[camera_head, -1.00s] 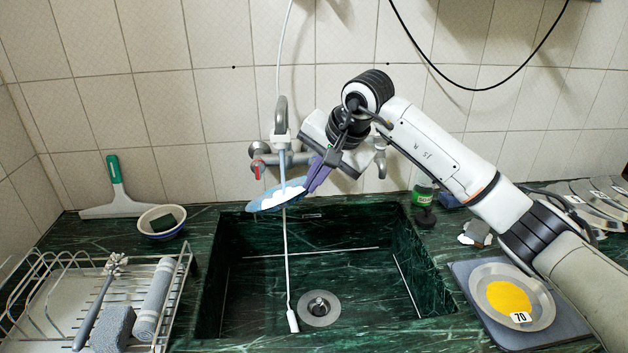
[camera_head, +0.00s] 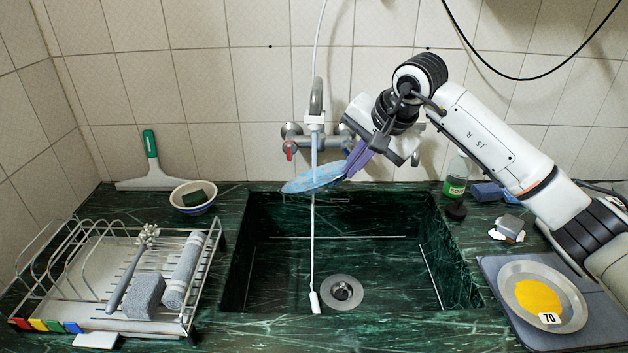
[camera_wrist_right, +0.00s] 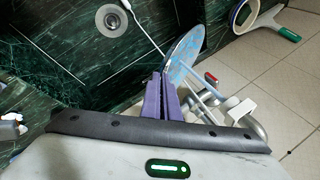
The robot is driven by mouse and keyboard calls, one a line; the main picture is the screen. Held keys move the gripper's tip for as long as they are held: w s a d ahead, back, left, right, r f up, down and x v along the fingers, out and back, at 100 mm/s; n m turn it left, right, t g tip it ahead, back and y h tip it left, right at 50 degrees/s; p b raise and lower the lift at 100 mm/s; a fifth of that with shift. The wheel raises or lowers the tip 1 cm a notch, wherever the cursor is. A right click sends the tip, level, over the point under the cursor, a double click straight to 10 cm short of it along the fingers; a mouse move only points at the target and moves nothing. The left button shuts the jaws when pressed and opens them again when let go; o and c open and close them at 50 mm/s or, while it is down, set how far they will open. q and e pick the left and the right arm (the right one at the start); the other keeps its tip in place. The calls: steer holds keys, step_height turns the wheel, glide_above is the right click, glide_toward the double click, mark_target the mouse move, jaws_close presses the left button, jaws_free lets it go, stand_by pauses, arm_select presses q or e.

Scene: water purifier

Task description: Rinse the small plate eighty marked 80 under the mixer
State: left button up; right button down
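My right gripper (camera_head: 355,161) is shut on the rim of a small blue plate (camera_head: 311,181), holding it tilted above the sink. In the right wrist view the purple fingers (camera_wrist_right: 161,97) are closed on the plate's edge (camera_wrist_right: 186,52). I cannot read a number on the plate. The mixer (camera_head: 315,118) on the wall is directly above it, and a light-blue stream of water (camera_head: 314,150) falls onto the plate. The plate looks mostly blue with pale streaks. My left gripper is not in view.
The dark green sink (camera_head: 265,270) is open below. A dish rack (camera_head: 60,290) with brushes and a sponge stands left. A bowl (camera_head: 193,196) and squeegee (camera_head: 152,170) are behind it. Right are a soap bottle (camera_head: 456,178) and a yellow-stained plate marked 70 (camera_head: 575,300) on a mat.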

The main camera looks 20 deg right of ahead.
steer(key=s+b, duration=0.3)
steer(key=s, duration=0.7)
steer(key=shift+s+a, duration=0.2)
steer(key=shift+s, duration=0.05)
stand_by(1.5)
steer(key=s+r, duration=0.1)
steer(key=s, duration=0.1)
steer(key=s+r+p, duration=0.1)
steer(key=s+r, duration=0.1)
stand_by(0.3)
step_height(320, 180, up, 4)
steer(key=p, duration=0.2)
steer(key=shift+a+p, duration=0.1)
steer(key=shift+p, duration=0.2)
steer(key=shift+f, duration=0.1)
stand_by(0.3)
